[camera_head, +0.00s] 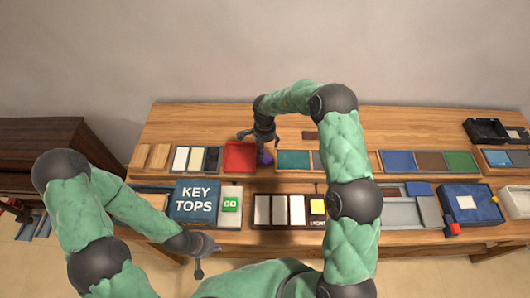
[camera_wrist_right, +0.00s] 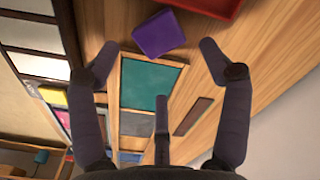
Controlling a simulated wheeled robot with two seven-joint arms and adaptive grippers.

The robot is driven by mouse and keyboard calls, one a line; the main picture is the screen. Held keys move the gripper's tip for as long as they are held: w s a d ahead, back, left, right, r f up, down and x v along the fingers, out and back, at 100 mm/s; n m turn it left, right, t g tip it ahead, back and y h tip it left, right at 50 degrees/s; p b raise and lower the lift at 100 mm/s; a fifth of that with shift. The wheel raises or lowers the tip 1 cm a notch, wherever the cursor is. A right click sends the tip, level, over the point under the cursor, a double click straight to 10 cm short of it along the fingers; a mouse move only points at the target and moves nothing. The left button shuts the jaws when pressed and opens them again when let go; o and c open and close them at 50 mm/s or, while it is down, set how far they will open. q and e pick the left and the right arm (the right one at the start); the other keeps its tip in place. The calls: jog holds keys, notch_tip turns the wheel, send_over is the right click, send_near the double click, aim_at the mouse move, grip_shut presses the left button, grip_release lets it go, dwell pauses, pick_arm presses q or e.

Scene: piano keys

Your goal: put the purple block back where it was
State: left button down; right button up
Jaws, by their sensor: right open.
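The purple block (camera_head: 266,158) lies on the wooden table between the red tray (camera_head: 240,157) and the teal panel (camera_head: 293,160). In the right wrist view the purple block (camera_wrist_right: 160,33) is on bare wood, beyond the fingertips and tilted relative to the teal panel (camera_wrist_right: 152,84). My right gripper (camera_head: 259,142) is above and just behind the block, fingers spread and empty. Its spread fingers also show in the right wrist view (camera_wrist_right: 158,62). In the head view part of the block is hidden by this gripper. My left gripper (camera_head: 206,262) is low at the front edge, fingers apart and empty.
A blue "KEY TOPS" box (camera_head: 197,202) and a green GO button (camera_head: 230,204) stand left of a row of white and grey keys with a yellow block (camera_head: 317,207). Blue, brown and green panels (camera_head: 430,161) lie right. Bare wood is free behind the trays.

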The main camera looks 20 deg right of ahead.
jog(key=shift+r, duration=2.75)
